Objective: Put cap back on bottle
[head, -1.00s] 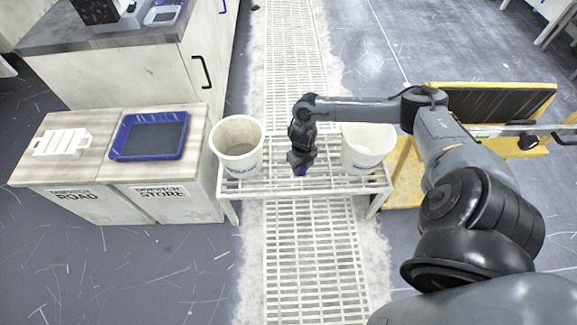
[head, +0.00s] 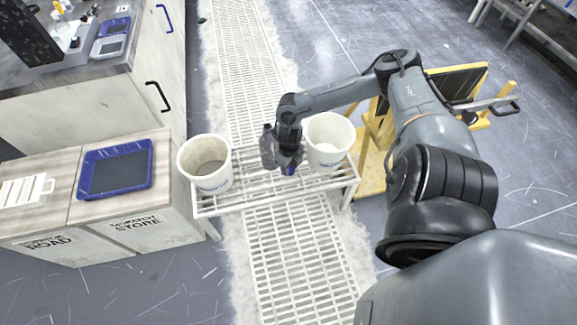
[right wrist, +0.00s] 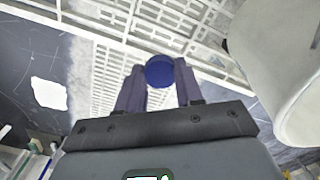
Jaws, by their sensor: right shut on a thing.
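My right gripper (head: 289,169) is over the white slatted rack (head: 250,205), between two white buckets, in the head view. In the right wrist view its two dark fingers (right wrist: 160,85) are shut on a round blue cap (right wrist: 160,71). The cap shows as a small blue patch (head: 290,171) at the fingertips in the head view. I cannot tell whether anything is under the cap. My left gripper is not in view.
One white bucket (head: 188,158) stands left of the gripper and another (head: 341,128) close to its right. A blue tray (head: 148,165) lies on the cabinet (head: 60,214) at left. A yellow stand (head: 366,150) is behind the right bucket.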

